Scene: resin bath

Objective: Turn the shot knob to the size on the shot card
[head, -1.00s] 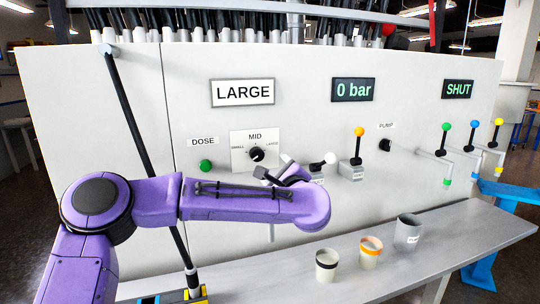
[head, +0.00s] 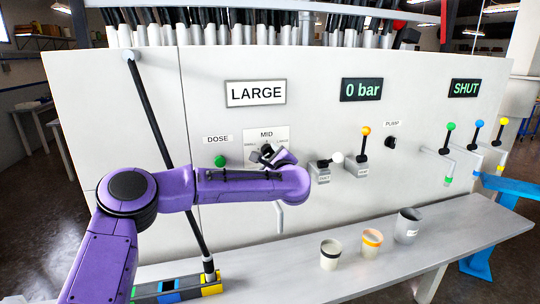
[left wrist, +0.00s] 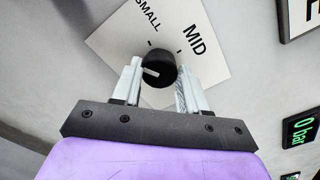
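The shot card (head: 256,93) on the panel reads LARGE. In the left wrist view the knob (left wrist: 157,70) lies between my left gripper's fingertips (left wrist: 158,76), with a small gap seeming to show at each side. Its white mark is off the MID tick, toward the picture's left. In the head view my left gripper (head: 268,153) partly covers the knob and plate. My right gripper is not in view.
A green DOSE button (head: 221,161) is left of the plate. A white-balled lever (head: 337,158) and an orange-balled lever (head: 365,131) stand to the right. Displays read 0 bar (head: 361,89) and SHUT (head: 465,88). Cups stand on the bench (head: 300,282) below.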

